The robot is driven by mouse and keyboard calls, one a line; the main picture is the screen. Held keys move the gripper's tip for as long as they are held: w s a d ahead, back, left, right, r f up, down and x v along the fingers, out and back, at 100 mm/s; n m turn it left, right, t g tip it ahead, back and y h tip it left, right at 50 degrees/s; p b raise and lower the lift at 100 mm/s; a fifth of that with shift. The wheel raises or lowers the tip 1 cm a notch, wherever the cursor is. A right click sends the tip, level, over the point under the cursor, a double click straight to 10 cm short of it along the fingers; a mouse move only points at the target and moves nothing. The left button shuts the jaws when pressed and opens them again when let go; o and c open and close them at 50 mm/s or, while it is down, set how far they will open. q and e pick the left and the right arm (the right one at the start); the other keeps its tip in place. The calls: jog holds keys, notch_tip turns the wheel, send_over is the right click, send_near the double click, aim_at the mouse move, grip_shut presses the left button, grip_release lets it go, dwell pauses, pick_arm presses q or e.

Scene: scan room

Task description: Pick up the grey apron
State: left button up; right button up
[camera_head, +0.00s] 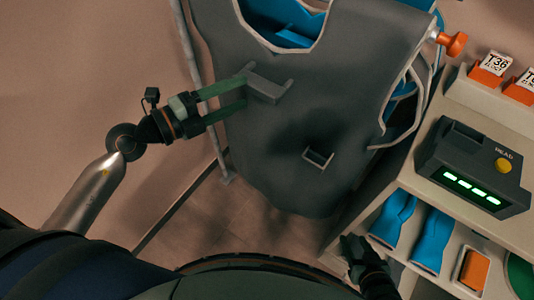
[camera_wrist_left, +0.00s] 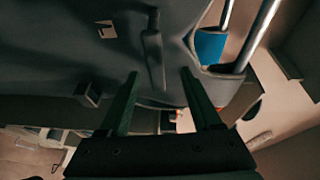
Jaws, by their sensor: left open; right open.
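The grey apron (camera_head: 330,120) hangs upright in the head view, with a light trim at its neck. It has a raised grey handle (camera_head: 266,88) on its upper front and a small pocket-like loop (camera_head: 318,158) lower down. My left gripper (camera_head: 244,92) is open, its green fingers pointing at the handle from the left. In the left wrist view the apron (camera_wrist_left: 60,55) fills the upper left, and its handle (camera_wrist_left: 154,55) lies ahead between the open fingers (camera_wrist_left: 160,82). I cannot tell whether they touch. My right gripper (camera_head: 354,248) is low, by the shelf unit, open and apart from the apron.
A shelf unit at right carries a dark box with green lights (camera_head: 474,166) and orange labelled blocks (camera_head: 492,68). Blue items (camera_head: 394,218) and an orange item (camera_head: 474,268) lie on its lower shelf. A metal pole (camera_head: 192,60) stands left of the apron. Floor at left is clear.

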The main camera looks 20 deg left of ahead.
aim_at(256, 85)
pick_arm(q)
jog(key=shift+x, duration=3.25)
jog(key=shift+s, duration=0.1)
jog(key=shift+r, duration=0.2)
grip_shut()
jog(key=shift+r, duration=0.1)
